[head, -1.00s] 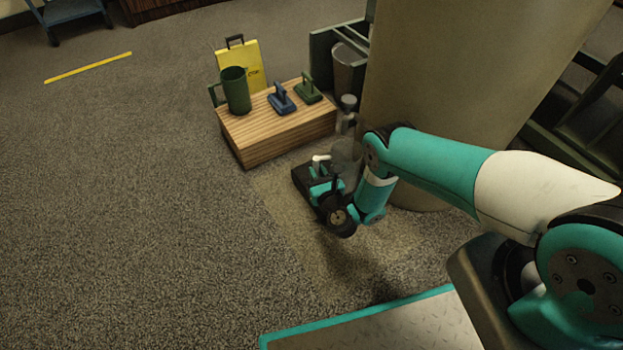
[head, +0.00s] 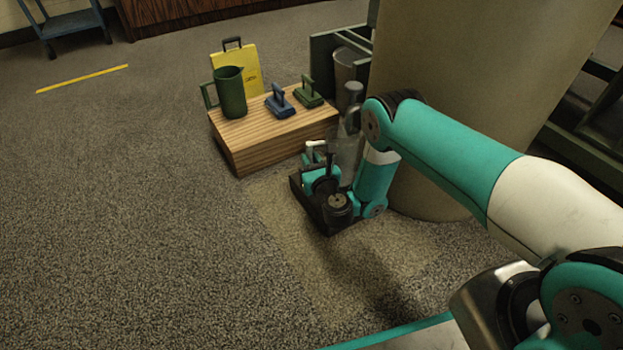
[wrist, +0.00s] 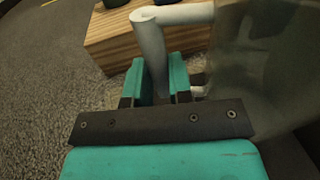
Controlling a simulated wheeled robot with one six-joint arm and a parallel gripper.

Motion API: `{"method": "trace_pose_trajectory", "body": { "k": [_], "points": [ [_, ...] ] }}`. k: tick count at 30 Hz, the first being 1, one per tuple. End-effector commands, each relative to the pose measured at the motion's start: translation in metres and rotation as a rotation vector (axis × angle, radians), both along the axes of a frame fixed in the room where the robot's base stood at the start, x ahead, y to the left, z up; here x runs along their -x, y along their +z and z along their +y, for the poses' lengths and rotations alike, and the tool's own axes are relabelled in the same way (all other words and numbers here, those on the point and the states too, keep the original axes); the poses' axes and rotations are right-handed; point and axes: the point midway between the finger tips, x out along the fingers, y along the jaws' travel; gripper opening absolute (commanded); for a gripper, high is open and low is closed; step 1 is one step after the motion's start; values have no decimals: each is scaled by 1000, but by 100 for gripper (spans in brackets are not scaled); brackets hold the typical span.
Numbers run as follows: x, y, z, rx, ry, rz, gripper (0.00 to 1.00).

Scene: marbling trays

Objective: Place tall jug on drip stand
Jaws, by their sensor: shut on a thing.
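My gripper (head: 318,172) is low over the carpet, in front of the wooden box. In the wrist view its teal fingers (wrist: 160,82) are shut on the pale handle of a see-through greyish jug (wrist: 262,65), which I take as the tall jug. The jug's body is right of the fingers; its lower part is out of the wrist view. In the head view the jug (head: 347,150) shows faintly beside my arm, partly hidden by it. A dark green jug (head: 231,93) stands upright on the wooden box (head: 255,149). I cannot tell which thing is the drip stand.
The box also bears a blue handled block (head: 280,104) and a green one (head: 308,94). A yellow board (head: 252,68) stands behind it. A thick beige column (head: 470,110) stands close right of my gripper.

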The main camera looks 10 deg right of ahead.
Motion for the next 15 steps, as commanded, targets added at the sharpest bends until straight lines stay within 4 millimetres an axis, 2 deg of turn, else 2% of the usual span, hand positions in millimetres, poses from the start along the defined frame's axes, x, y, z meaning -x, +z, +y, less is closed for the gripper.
{"method": "trace_pose_trajectory", "body": {
  "k": [1,3,15],
  "points": [
    [2,-24,0,1,0,4,0],
    [1,-32,0,1,0,4,0],
    [2,-34,0,0,0,4,0]
  ]
}}
